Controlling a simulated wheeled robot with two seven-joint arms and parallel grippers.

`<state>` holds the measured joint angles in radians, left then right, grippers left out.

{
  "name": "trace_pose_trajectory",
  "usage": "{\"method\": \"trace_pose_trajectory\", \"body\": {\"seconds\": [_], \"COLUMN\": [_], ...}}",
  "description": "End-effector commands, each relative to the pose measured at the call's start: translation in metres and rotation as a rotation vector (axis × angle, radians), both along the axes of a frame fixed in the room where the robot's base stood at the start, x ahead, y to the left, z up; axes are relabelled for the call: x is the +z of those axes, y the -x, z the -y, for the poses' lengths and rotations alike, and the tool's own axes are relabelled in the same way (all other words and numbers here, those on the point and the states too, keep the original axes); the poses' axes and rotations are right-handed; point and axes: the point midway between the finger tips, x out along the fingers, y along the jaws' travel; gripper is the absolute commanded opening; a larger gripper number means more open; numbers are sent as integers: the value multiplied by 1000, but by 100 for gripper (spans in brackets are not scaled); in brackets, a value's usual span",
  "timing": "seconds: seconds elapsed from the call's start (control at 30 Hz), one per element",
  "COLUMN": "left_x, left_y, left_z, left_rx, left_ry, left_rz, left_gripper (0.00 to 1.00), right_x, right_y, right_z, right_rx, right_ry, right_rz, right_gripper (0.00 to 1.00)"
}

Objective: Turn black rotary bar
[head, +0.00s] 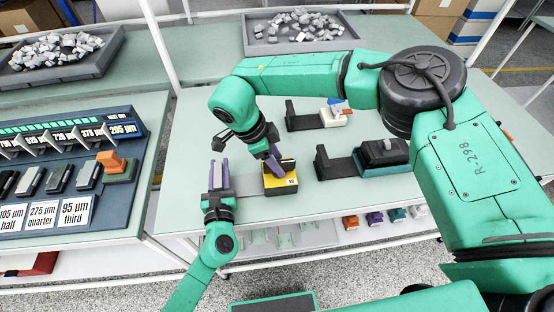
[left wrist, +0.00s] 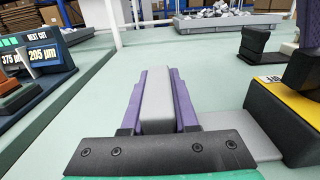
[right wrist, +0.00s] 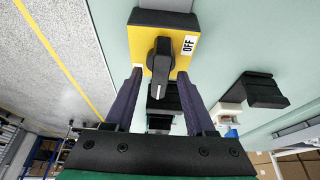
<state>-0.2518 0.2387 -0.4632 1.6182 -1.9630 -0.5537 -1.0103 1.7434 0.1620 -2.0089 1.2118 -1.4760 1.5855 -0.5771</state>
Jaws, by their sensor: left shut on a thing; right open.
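A yellow switch box (head: 272,187) with an OFF label stands on the table in the head view. In the right wrist view its yellow face (right wrist: 188,28) carries the black rotary bar (right wrist: 161,62), which lies lengthwise toward the gripper. My right gripper (right wrist: 159,74) is open, one purple finger on each side of the bar, with gaps showing; I cannot tell how deep the fingers reach. In the head view my right gripper (head: 272,160) hides the bar. My left gripper (left wrist: 157,72) is shut on a grey upright block (left wrist: 156,105), left of the box; a grey plate (left wrist: 240,128) runs toward the box.
Two black fixtures, one with a white device (head: 333,117) and one with a grey-topped device (head: 384,153), stand right of the box. A gauge panel (head: 60,170) is at left. Trays of grey pieces (head: 300,45) sit behind. Small coloured parts (head: 375,218) lie on a lower shelf.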

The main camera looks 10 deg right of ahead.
Motion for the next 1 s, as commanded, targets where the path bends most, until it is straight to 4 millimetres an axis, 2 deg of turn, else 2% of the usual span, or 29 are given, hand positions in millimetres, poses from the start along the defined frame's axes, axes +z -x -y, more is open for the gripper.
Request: {"method": "trace_pose_trajectory", "body": {"seconds": [0.23,0.27,0.3,0.4,0.77,1.0], "left_x": [0,0,0,0,0,0], "left_y": [0,0,0,0,0,0], "left_z": [0,0,0,0,0,0], "left_rx": [-1,-1,-1,-1,-1,-1], "left_ry": [-2,-2,-2,-2,-2,-2], "left_rz": [-1,-1,-1,-1,-1,-1], "left_gripper": [0,0,0,0,0,0], "right_x": [-3,-3,-3,-3,-2,-2], "right_y": [0,0,0,0,0,1], "right_z": [1,1,1,1,1,1], "right_rx": [-1,-1,-1,-1,22,127], "right_ry": [-1,-1,-1,-2,-2,-4], "right_rz": [0,0,0,0,0,-1], "right_gripper": [55,51,36,0,0,0]}}
